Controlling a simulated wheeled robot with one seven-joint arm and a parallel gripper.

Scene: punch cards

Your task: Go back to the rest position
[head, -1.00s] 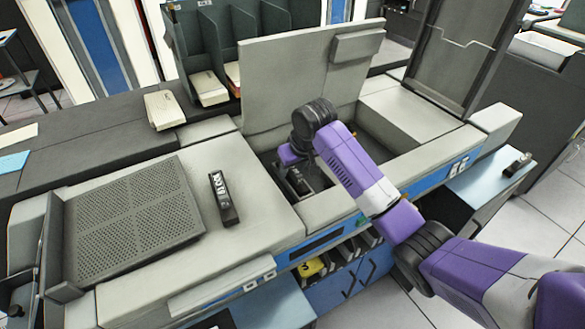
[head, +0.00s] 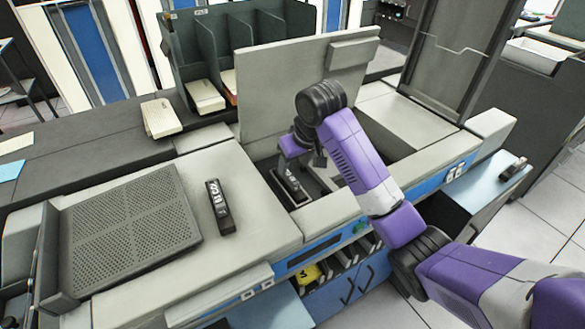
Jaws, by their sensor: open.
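My gripper (head: 297,165) is at the end of the purple arm, above the open bay of the grey machine. Its fingers are small and partly hidden by the wrist. A black block with white marks (head: 291,184) sits in the bay just below the gripper, and a gap seems to show between them. The raised grey lid (head: 275,85) stands upright behind the arm.
A similar black block (head: 219,207) lies on the machine top beside a perforated grey tray (head: 130,225). Card stacks (head: 161,118) stand near a divided rack (head: 240,50) behind. A blue shelf (head: 480,190) juts out at right.

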